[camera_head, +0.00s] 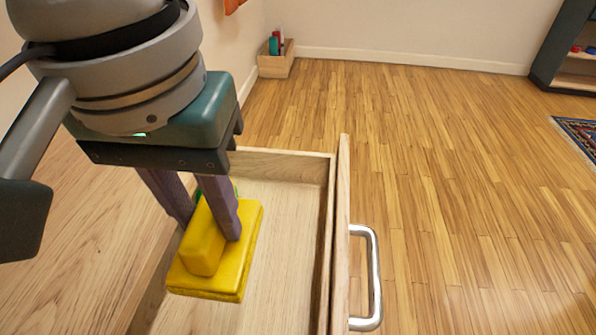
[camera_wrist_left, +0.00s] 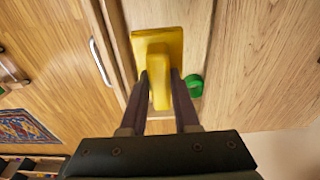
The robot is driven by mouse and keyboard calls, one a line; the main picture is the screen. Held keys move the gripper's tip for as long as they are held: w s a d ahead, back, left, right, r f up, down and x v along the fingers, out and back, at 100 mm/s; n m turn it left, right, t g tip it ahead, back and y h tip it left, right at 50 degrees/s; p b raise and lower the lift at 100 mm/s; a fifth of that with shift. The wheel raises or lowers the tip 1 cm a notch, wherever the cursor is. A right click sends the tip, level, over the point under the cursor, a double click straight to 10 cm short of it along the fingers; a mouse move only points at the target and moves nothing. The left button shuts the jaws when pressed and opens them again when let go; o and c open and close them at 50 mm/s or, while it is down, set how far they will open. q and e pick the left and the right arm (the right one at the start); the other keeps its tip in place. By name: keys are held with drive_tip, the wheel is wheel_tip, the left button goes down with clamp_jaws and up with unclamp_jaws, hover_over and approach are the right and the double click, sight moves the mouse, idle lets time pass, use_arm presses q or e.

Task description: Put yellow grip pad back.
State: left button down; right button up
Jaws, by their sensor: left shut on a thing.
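The yellow grip pad (camera_head: 236,262) is a flat yellow plate with a raised yellow grip block on top. My left gripper (camera_head: 212,228) is shut on the raised block, one finger on each side. The pad is held over the open wooden drawer (camera_head: 285,185); I cannot tell whether it touches the drawer bottom. In the left wrist view the pad (camera_wrist_left: 158,45) shows beyond the fingertips of my left gripper (camera_wrist_left: 160,85). A green round object (camera_wrist_left: 194,85) is beside it, mostly hidden in the head view. My right gripper is not in view.
The drawer has a metal handle (camera_head: 372,280) on its front at the right. A wooden surface (camera_head: 80,240) lies left of the drawer. A small wooden box (camera_head: 275,62) stands by the far wall. A dark shelf (camera_head: 565,45) and a patterned rug (camera_head: 580,132) are at the right.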

use_arm(q)
drive_tip(key=f+b, duration=0.8)
drive_tip(key=f, duration=1.2)
drive_tip(key=shift+d+f, duration=0.2)
drive_tip(key=shift+r, duration=0.1)
drive_tip(key=c, duration=0.6)
unclamp_jaws()
drive_tip(key=shift+c, duration=0.2)
